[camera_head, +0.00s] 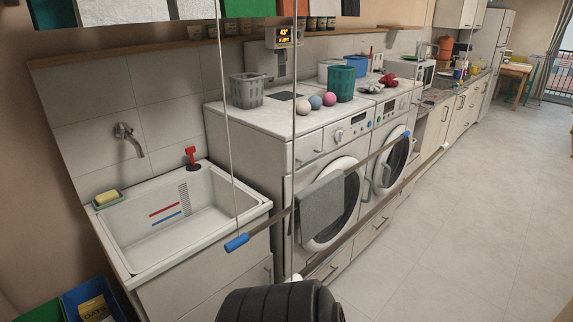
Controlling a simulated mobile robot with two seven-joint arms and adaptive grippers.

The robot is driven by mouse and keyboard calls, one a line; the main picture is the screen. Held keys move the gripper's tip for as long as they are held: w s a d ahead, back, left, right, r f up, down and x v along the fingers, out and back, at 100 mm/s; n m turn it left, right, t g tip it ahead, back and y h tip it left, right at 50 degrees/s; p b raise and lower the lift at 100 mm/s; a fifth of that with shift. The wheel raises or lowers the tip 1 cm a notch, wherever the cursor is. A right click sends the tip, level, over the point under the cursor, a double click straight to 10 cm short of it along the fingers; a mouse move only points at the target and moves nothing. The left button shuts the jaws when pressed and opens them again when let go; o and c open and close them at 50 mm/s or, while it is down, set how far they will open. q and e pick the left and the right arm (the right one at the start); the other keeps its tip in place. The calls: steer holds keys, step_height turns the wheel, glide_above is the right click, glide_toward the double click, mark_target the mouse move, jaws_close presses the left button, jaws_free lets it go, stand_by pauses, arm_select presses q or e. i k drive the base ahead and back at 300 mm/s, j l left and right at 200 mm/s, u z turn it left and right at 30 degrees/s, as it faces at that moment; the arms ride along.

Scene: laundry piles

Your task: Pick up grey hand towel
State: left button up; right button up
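A grey hand towel (320,208) hangs draped over a thin rod (270,221) with blue end caps. The rod is held up by cords and runs diagonally in front of the washing machines. The towel hangs free in front of the nearer machine's round door and partly covers it. Neither of my grippers shows in the head view, so I cannot see their fingers or what they hold.
A white sink (180,225) stands at left, with a red plunger (191,158) on its rim. Two white washing machines (305,148) carry baskets and coloured balls. Blue and green bins (75,298) stand at lower left. The tiled floor (450,240) at right is clear.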

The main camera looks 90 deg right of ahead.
mark_target(321, 203)
steer(key=z, duration=2.95)
steer(key=u, duration=0.15)
